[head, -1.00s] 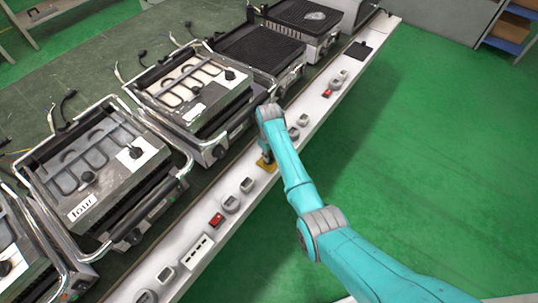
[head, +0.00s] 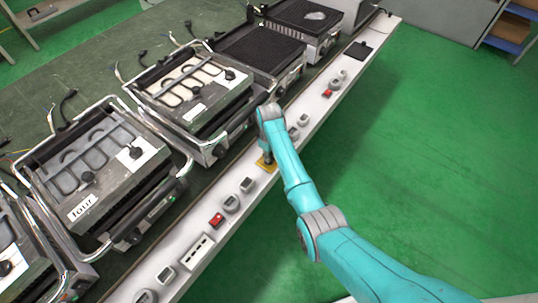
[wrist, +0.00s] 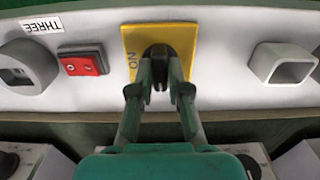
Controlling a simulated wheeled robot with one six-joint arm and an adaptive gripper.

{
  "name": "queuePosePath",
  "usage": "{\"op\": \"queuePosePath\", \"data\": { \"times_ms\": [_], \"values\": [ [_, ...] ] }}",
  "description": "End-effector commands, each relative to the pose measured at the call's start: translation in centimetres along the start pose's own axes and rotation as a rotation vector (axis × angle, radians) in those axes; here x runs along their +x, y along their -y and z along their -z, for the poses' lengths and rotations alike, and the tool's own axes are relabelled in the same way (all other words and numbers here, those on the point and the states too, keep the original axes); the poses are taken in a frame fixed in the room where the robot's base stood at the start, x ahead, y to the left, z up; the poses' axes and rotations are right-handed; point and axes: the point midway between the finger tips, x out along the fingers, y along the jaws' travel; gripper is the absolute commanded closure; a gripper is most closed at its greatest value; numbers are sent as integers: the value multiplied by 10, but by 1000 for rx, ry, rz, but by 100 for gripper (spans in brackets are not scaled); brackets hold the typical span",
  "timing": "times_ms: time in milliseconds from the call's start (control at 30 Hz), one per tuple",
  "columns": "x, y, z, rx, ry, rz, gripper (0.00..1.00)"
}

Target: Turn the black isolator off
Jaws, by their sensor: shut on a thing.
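The black isolator (wrist: 159,54) is a dark knob on a yellow plate (wrist: 187,36) set in the white panel. The word ON shows on the plate to the left of the knob in the wrist view. My gripper (wrist: 160,84) is at the knob with its two fingers on either side of it, shut on it. The fingers partly cover the knob. In the head view the yellow plate (head: 265,164) shows just below my gripper (head: 267,156), and the wrist hides most of the knob.
A red rocker switch (wrist: 83,62) sits left of the plate, near a THREE label (wrist: 42,26). A grey square socket (wrist: 281,64) is to the right. Grill units (head: 190,88) line the bench behind the white panel (head: 205,238). Green floor is clear at right.

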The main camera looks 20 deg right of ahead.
Motion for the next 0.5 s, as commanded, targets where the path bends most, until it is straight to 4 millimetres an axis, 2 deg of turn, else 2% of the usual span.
{"op": "queuePosePath", "data": {
  "times_ms": [33,100,367,500],
  "values": [
    [0,0,0,-1,1,0,76],
    [0,0,0,-1,1,0,59],
    [0,0,0,0,0,0,58],
    [-7,0,0,0,-1,-1,58]
  ]
}}
